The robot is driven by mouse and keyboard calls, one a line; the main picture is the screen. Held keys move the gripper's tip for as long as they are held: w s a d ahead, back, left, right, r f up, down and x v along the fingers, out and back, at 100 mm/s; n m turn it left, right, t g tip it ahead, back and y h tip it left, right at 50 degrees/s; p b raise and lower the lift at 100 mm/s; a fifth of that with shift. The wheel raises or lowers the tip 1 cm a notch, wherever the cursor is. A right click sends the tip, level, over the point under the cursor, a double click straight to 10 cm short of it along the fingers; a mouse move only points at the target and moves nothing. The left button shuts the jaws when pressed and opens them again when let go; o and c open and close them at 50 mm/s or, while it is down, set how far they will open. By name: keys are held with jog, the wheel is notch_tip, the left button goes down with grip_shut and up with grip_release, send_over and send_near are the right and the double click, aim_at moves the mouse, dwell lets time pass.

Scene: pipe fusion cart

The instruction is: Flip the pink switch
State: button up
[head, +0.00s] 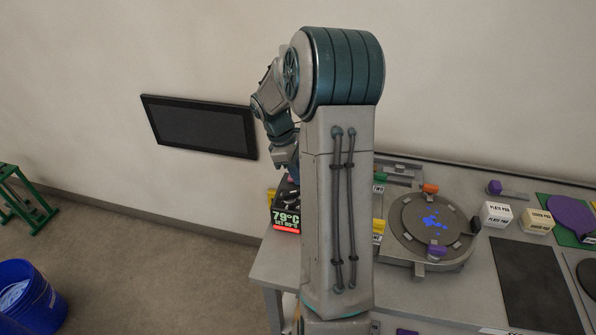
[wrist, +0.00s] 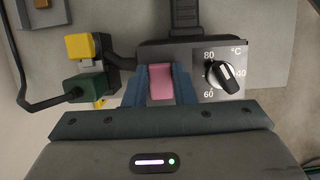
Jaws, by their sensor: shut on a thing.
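The pink switch (wrist: 161,82) is a rocker on a dark control box (wrist: 150,52) in the wrist view. My gripper (wrist: 160,88) has its two blue fingers on the left and right sides of the switch, close against it, with the switch between them. Which way the switch is tipped I cannot tell. In the head view my gripper (head: 290,172) is at the left end of the table, mostly hidden by my arm, and the switch does not show there.
A temperature dial (wrist: 225,75) sits right of the switch. A yellow block (wrist: 80,47), a dark green block (wrist: 87,87) and a black cable are to its left. In the head view a 79°C display (head: 286,218) stands at the table's left edge, and a round turntable (head: 432,222) is to the right.

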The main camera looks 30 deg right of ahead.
jog(key=o, duration=1)
jog(key=shift+r, duration=0.1)
jog(key=b+v, duration=0.1)
jog(key=v, duration=1.2)
jog(key=shift+w+r, duration=0.1)
jog(key=shift+r, duration=0.25)
